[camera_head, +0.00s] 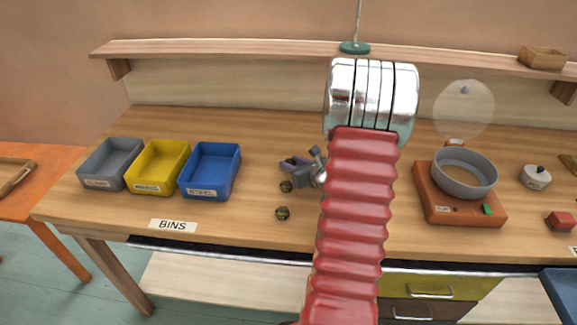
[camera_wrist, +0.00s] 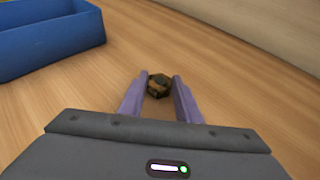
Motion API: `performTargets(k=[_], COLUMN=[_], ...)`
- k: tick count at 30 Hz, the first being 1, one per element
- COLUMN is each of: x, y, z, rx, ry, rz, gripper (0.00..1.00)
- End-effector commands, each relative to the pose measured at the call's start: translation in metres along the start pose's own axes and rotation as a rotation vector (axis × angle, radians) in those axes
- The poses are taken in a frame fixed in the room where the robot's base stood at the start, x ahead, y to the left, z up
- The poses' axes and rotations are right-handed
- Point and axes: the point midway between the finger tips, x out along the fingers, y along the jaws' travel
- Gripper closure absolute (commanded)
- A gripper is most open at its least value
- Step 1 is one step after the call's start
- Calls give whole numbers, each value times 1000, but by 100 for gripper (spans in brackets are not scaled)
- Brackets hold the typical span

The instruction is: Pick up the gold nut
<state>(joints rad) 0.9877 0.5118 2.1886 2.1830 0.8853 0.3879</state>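A small dark gold hex nut (camera_wrist: 158,86) lies on the wooden bench in the wrist view, between the tips of my two purple fingers. My gripper (camera_wrist: 160,78) is open, with one finger on each side of the nut. I cannot tell whether the fingers touch it. In the head view my gripper (camera_head: 287,164) points left, just above a small brassy nut (camera_head: 286,186). A second, similar nut (camera_head: 282,213) lies nearer the bench's front edge. My red arm hides the bench to the right of the gripper.
Grey (camera_head: 110,178), yellow (camera_head: 157,182) and blue (camera_head: 208,184) bins stand left of the gripper; the blue one is closest. An orange device with a grey round bowl (camera_head: 464,186) stands right of my arm. The bench between the blue bin and the nuts is clear.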

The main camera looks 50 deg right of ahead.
Motion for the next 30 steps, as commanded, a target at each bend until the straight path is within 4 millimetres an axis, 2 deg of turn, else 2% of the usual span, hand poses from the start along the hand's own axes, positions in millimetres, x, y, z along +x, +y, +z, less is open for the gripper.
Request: performTargets(k=[2,11,23,30], x=[0,0,-2,-12], y=[0,0,0,0], z=[0,0,6,30], rx=[0,0,-2,-4], ry=[1,1,0,-3], rz=[0,0,0,-1], gripper=[76,97,98,98])
